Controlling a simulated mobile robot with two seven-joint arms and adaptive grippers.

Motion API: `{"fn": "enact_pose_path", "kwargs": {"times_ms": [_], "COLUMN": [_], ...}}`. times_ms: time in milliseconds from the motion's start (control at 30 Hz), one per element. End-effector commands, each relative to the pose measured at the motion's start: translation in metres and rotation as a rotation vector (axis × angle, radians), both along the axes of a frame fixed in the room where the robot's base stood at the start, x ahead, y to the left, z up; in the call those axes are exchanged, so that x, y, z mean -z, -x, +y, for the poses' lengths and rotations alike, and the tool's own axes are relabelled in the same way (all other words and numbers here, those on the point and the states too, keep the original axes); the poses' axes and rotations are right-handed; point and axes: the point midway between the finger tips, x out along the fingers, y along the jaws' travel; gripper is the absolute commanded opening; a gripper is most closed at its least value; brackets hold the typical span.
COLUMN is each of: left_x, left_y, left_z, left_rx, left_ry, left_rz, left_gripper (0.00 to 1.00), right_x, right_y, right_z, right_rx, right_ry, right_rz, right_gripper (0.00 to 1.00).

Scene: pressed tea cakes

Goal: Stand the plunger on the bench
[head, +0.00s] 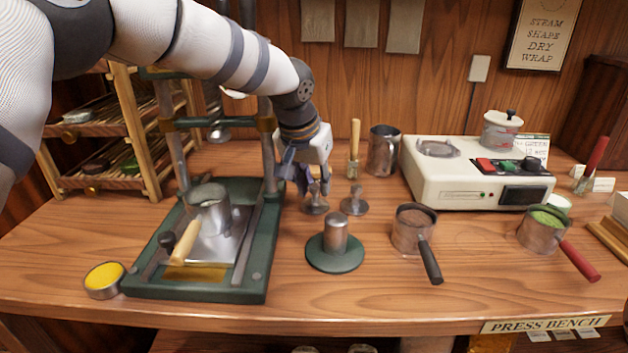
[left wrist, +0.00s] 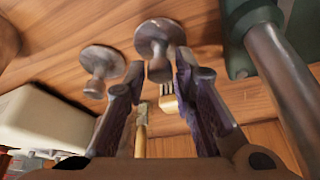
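Two small grey metal pieces with a round disc foot and a short knobbed stem, plunger-like, stand upright on the bench (head: 450,280). The left one (head: 315,207) is under my left gripper (head: 314,187); the other (head: 354,204) stands just right of it. In the left wrist view the first piece (left wrist: 158,36) has its knob between the spread fingertips of my left gripper (left wrist: 159,72), with a gap on each side. The second piece (left wrist: 100,58) is outside the fingers. I cannot tell which one the task names. My right gripper is not in view.
A green press (head: 255,285) with a metal cup (head: 209,210) stands left. A green-based cylinder (head: 336,250) is in front of the gripper. A brush (head: 354,150), a metal jug (head: 383,150) and a white appliance (head: 430,180) stand behind.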

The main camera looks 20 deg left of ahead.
Motion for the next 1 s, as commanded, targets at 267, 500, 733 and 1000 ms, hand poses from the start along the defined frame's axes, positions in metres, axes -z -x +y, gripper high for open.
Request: {"fn": "enact_pose_path", "kwargs": {"times_ms": [267, 500, 733, 1000], "left_x": [0.000, -0.038, -0.094, -0.114], "left_y": [0.000, 0.011, 0.035, 0.046], "left_z": [0.000, 0.001, 0.004, 0.005], "left_rx": [0.000, 0.000, 0.000, 0.000], "left_ry": [0.000, 0.000, 0.001, 0.000], "left_rz": [0.000, -0.011, -0.010, 0.000], "left_gripper": [0.39, 0.39, 0.39, 0.39], "right_x": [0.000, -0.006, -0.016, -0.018], "right_y": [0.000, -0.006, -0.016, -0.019], "right_z": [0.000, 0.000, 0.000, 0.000], "right_rx": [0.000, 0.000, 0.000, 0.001], "right_ry": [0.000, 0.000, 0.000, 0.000], "right_rz": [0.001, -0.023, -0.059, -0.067], "right_gripper": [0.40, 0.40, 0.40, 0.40]}}
